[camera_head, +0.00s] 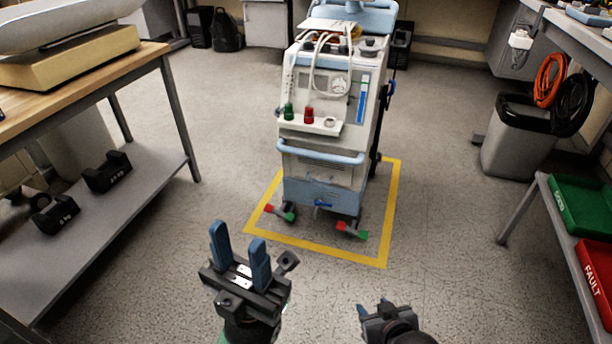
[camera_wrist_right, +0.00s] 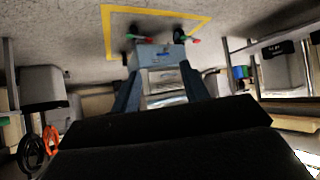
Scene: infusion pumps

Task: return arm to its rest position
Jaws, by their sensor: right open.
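My left gripper (camera_head: 240,258) is at the lower middle of the head view, with its two blue fingers standing apart and nothing between them. My right gripper (camera_head: 373,307) is low in the head view, to the right of the left one, partly cut off by the bottom edge. In the right wrist view its two dark fingers (camera_wrist_right: 160,88) are spread, with no object held between them. The wheeled medical machine (camera_head: 325,130) stands well beyond both grippers. It also shows upside down in the right wrist view (camera_wrist_right: 160,55).
A yellow floor frame (camera_head: 390,215) surrounds the machine's base. At right are a grey bin (camera_head: 515,140), a green tray (camera_head: 580,205) and a red FAULT tray (camera_head: 597,275). The floor between is clear.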

